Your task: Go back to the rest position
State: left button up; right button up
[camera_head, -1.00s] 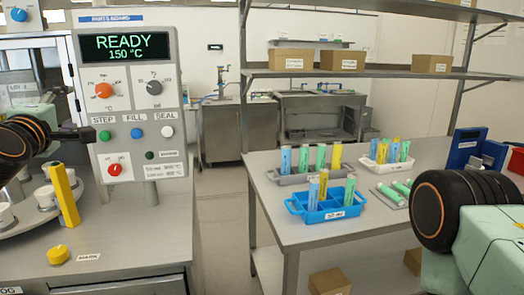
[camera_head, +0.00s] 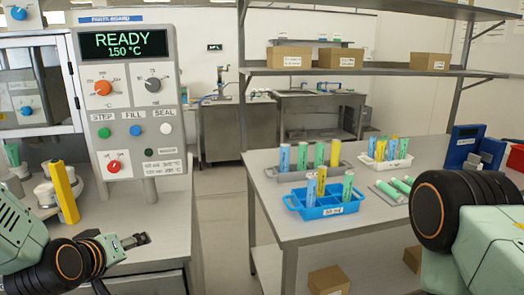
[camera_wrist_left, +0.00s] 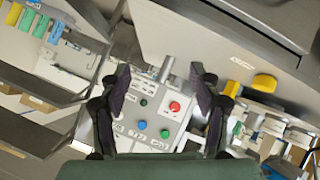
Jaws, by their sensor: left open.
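My left gripper (camera_head: 137,241) is low at the left in the head view, in front of the counter below the control panel. In the left wrist view its two dark fingers (camera_wrist_left: 160,70) stand wide apart, with nothing between them. The panel (camera_wrist_left: 155,115) with its red knob and coloured buttons shows behind them. My right arm comes in at the right edge of the head view, but its gripper is out of the picture.
The control panel (camera_head: 129,100) reads READY 150 °C. A yellow upright post (camera_head: 63,192) and a white turntable stand at left. On the right table are a blue tray (camera_head: 327,211) with cartridges, a grey tray (camera_head: 297,174) and a white tray (camera_head: 386,164). A floor gap separates counter and table.

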pick_arm(q)
jog(key=s+d+f+m+g, duration=0.2)
jog(key=s+f+g, duration=0.1)
jog(key=s+f, duration=0.5)
jog(key=s+d+f+m+g, duration=0.25)
jog(key=s+f, duration=0.35)
jog(key=f, duration=0.4)
jog(key=s+f+g, duration=0.2)
jog(key=s+f, duration=0.1)
jog(key=s, duration=0.3)
jog(key=s+f+m+g+b, duration=0.1)
jog(key=s+f+g, duration=0.1)
jog(key=s+f, duration=0.2)
jog(key=s+f+g+b, duration=0.1)
jog(key=s+f, duration=0.3)
jog(key=s, duration=0.6)
jog(key=shift+s+d+f+g, duration=0.25)
jog(key=shift+d+g, duration=0.15)
jog(key=shift+g, duration=0.05)
jog(key=shift+w, duration=0.1)
